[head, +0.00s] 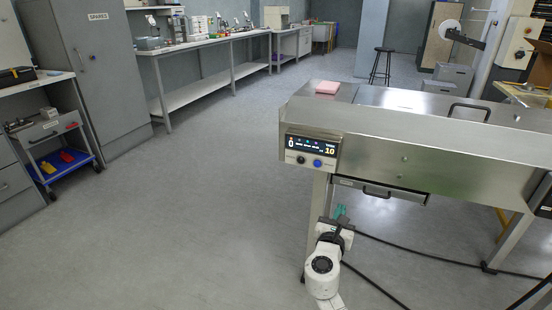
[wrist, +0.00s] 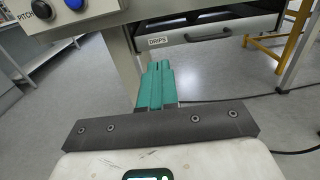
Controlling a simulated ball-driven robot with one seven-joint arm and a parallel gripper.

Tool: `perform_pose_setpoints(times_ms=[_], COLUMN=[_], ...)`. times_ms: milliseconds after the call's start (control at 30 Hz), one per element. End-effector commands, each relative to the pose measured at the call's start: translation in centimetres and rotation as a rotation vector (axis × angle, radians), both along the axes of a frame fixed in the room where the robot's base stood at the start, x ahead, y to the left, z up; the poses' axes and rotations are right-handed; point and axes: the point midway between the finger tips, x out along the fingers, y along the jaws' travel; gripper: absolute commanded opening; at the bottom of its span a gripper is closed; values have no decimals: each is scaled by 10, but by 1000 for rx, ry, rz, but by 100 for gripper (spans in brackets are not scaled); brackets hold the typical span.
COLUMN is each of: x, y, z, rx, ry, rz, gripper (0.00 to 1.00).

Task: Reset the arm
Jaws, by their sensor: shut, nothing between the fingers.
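My arm, white with black joints, rises from the bottom of the head view. My gripper (head: 340,211) has teal fingers and is in front of the steel flow wrapper (head: 420,145), below its control panel (head: 312,148). In the wrist view my gripper (wrist: 157,70) shows its teal fingers side by side, shut and empty. They point toward the machine's leg, beside the drawer labelled DRIPS (wrist: 205,40). I cannot tell whether the fingertips touch the leg.
Black cables (head: 375,284) lie on the floor right of my arm. A pink block (head: 327,87) lies on the machine's top. A grey SPARES cabinet (head: 100,75), a blue-shelved cart (head: 62,163) and a long bench (head: 215,44) stand left and behind. The floor between is clear.

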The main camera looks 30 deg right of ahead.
Motion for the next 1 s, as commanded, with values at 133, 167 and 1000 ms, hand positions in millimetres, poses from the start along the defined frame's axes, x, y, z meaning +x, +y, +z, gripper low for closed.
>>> perform_pose_setpoints(times_ms=[133, 167, 1000], x=[0, 0, -302], y=[0, 0, 130], z=[0, 0, -142], rx=[0, 0, 1644], ry=[0, 0, -959], rz=[0, 0, -1297], gripper=[0, 0, 0])
